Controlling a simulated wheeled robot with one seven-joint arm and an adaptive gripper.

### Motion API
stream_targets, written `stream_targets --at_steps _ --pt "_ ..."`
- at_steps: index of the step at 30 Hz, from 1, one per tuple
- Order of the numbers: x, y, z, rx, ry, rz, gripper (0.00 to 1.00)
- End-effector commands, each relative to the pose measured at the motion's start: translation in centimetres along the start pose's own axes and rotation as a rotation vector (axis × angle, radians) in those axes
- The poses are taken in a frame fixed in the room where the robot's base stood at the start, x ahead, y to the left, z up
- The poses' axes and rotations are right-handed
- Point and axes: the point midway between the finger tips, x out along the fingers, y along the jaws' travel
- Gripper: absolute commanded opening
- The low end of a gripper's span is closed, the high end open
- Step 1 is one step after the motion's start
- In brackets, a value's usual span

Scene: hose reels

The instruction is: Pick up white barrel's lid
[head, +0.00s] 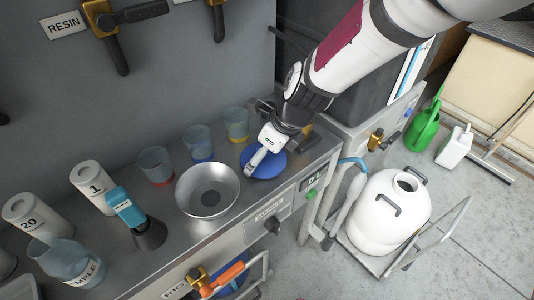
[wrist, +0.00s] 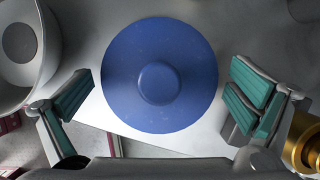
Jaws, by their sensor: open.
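A round blue lid (head: 270,163) with a raised centre knob lies flat on the metal counter. In the wrist view the lid (wrist: 160,75) sits between my open fingers, a little ahead of them. My gripper (head: 262,160) is above the lid in the head view and partly covers it. In the wrist view my gripper (wrist: 160,100) is spread wide, with green pads on both sides and nothing held. The white barrel (head: 385,220) stands on a low cart on the floor at the right, its top opening uncovered.
A metal bowl (head: 208,190) stands on the counter left of the lid and also shows in the wrist view (wrist: 22,45). Small cups (head: 198,142) stand behind. A brass fitting (wrist: 304,150) is close to my right finger. A green watering can (head: 423,127) stands on the floor.

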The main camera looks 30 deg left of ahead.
Motion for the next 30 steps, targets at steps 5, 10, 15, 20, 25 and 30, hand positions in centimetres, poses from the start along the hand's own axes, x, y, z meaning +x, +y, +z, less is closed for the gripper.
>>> stream_targets --at_steps 5,10,15,20,25,30 --pt "0.0 0.0 0.0 0.0 0.0 0.0 0.68" --pt "0.0 0.0 0.0 0.0 0.0 0.0 0.62" --pt "-0.1 0.0 0.0 0.0 0.001 0.0 0.62" --pt "-0.7 0.0 0.3 0.0 0.0 -0.002 0.62" --pt "-2.4 0.1 1.0 -0.002 -0.001 -0.002 0.62" --pt "-4.1 0.8 0.2 0.002 0.001 0.001 0.62"
